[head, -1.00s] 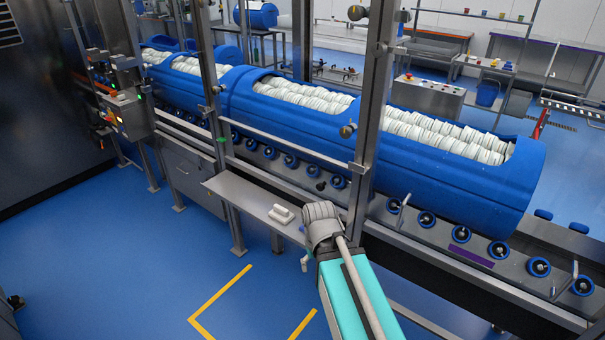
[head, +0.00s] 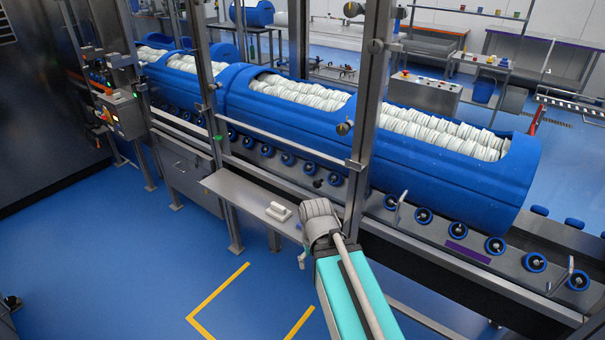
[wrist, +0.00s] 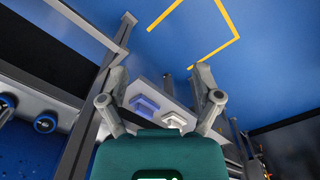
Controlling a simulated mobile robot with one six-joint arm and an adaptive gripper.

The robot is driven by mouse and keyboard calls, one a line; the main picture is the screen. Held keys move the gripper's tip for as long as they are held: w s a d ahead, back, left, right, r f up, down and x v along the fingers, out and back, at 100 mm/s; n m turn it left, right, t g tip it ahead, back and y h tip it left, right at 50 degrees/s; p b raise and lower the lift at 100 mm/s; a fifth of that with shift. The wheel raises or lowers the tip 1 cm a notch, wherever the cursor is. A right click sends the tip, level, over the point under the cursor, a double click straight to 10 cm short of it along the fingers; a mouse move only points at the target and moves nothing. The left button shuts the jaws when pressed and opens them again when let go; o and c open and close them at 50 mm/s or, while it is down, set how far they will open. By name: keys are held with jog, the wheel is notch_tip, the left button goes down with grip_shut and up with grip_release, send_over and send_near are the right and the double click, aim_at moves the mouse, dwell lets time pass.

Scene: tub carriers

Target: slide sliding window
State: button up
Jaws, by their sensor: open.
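A metal frame with upright posts (head: 361,150) and a lower rail (head: 290,148) stands before the blue tubs. Any window pane in it is clear, and I cannot make out its edges. Small round knobs (head: 344,128) sit on the right post. My gripper (wrist: 160,74) is open and empty in the wrist view, fingers spread wide. A grey shelf with a pale block (wrist: 146,105) shows behind and between the fingers. In the head view, my wrist is just right of the shelf (head: 235,190), in front of the right post; my fingers are mostly hidden there.
Long blue tubs (head: 400,165) filled with white discs lie on a roller conveyor (head: 424,216) behind the frame. A white handle-like block (head: 278,211) sits on the shelf. A control box (head: 122,115) is at left. Blue floor with a yellow line (head: 215,292) is open in front.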

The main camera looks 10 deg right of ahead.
jog(key=w+d+f+t+h+b, duration=0.2)
jog(key=w+d+f+h+b, duration=0.25)
jog(key=w+b, duration=0.2)
jog(key=n+t+h+b, duration=0.8)
jog(key=t+h+b, duration=0.15)
jog(key=b, duration=0.45)
send_near(316, 185)
jog(key=v, duration=0.3)
jog(key=shift+f, duration=0.1)
jog(key=shift+d, duration=0.1)
jog(key=x, duration=1.3)
jog(key=shift+w+d, duration=0.2)
jog(key=shift+w, duration=0.1)
grip_shut()
